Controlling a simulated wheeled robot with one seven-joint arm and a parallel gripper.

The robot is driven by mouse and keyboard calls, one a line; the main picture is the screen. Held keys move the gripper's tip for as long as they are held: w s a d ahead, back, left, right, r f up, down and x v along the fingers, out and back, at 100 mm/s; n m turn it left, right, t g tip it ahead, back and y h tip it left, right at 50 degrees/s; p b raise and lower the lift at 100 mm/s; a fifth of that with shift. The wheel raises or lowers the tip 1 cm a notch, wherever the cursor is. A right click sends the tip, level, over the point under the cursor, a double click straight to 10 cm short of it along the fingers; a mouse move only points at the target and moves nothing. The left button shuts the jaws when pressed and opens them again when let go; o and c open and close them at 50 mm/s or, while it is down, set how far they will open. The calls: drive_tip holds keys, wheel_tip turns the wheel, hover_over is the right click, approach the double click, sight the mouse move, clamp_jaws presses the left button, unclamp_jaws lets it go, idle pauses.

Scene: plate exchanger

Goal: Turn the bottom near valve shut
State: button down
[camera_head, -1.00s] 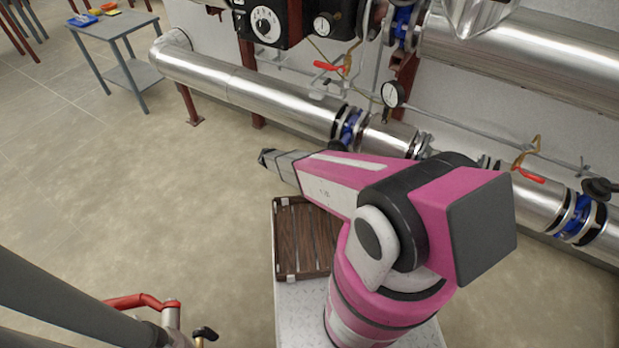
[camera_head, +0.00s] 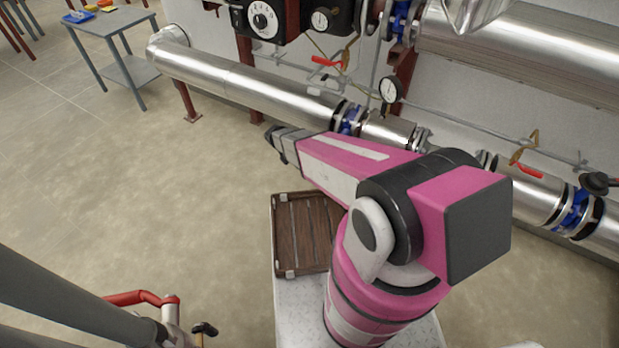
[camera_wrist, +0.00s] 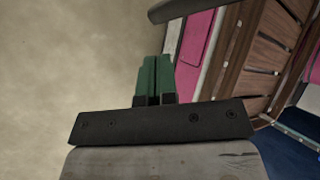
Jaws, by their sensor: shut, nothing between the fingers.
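Blue butterfly-type valves sit on the lower silver pipe, one (camera_head: 349,119) behind my arm and one (camera_head: 577,210) at the right edge. I cannot tell which one is the bottom near valve. Red lever handles show above the pipe, one (camera_head: 325,61) at the upper middle and one (camera_head: 526,169) at the right. In the wrist view my gripper (camera_wrist: 154,75) has its green fingers closed together with nothing between them. It points at bare floor, apart from any valve. In the head view the arm's end reaches left, short of the pipe; the fingertips are not clear there.
A slatted wooden crate (camera_head: 292,272) lies on my base, below the arm; it also shows in the wrist view (camera_wrist: 250,60). Gauges (camera_head: 391,89) and red posts stand by the pipes. A grey table (camera_head: 110,22) is at upper left.

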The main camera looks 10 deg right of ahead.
drive_tip(key=s+d+f+n+t+y, duration=0.1)
drive_tip(key=d+f+n+t+y, duration=0.1)
drive_tip(key=f+n, duration=0.4)
drive_tip(key=shift+s+d+f+y, duration=0.4)
drive_tip(key=shift+d+f+y, duration=0.25)
drive_tip(key=shift+d, duration=0.5)
drive_tip(key=shift+r, duration=0.1)
drive_tip(key=s+d+h, duration=0.1)
drive_tip(key=s+d+f+g+h, duration=0.1)
drive_tip(key=d+g+h, duration=0.1)
drive_tip(key=shift+s+d+f, duration=0.25)
drive_tip(key=shift+s+d, duration=0.1)
drive_tip(key=shift+s, duration=0.05)
drive_tip(key=shift+s+d+h, duration=0.25)
drive_tip(key=shift+s+d, duration=0.15)
drive_tip(key=shift+d, duration=0.05)
